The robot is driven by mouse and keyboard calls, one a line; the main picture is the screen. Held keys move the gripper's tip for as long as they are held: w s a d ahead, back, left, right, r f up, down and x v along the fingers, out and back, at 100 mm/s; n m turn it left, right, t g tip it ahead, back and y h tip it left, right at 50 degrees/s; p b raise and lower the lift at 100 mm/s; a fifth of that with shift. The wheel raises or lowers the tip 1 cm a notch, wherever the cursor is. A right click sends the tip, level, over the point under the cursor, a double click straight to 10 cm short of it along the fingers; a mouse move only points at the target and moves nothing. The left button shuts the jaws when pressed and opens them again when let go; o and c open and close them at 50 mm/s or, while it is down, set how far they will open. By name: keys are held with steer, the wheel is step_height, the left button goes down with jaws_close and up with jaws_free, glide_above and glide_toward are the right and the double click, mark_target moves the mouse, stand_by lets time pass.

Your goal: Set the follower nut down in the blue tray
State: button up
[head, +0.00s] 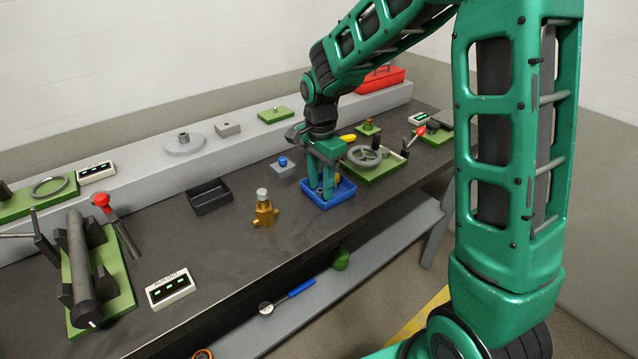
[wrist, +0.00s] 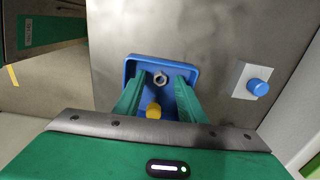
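The follower nut (wrist: 160,77) is a small grey metal nut with a dark hole. In the wrist view it lies on the floor of the blue tray (wrist: 192,71), near the far wall. In the head view the blue tray (head: 345,196) sits near the table's front edge. My gripper (head: 328,193) reaches straight down into it and hides the nut there. In the wrist view my gripper (wrist: 161,82) is open. Its green fingers stand on either side of the nut, with a visible gap on both sides.
A grey block with a blue knob (head: 283,163) stands behind the tray. A black bin (head: 209,198) lies farther left. A green plate with a handwheel (head: 366,156) is close on the right.

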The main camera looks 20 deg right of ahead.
steer(key=shift+r, duration=0.1)
step_height(320, 180, up, 10)
steer(key=s+d+r+n, duration=0.1)
steer(key=s+d+r, duration=0.1)
steer(key=s+d, duration=0.4)
steer(key=s+d+f+n, duration=0.2)
steer(key=s+d, duration=0.3)
steer(key=s, duration=0.7)
steer(key=s+d+f+n, duration=0.2)
steer(key=s+d+n, duration=0.3)
steer(key=s, duration=0.8)
steer(key=shift+s+d, duration=0.2)
steer(key=shift+d, duration=0.4)
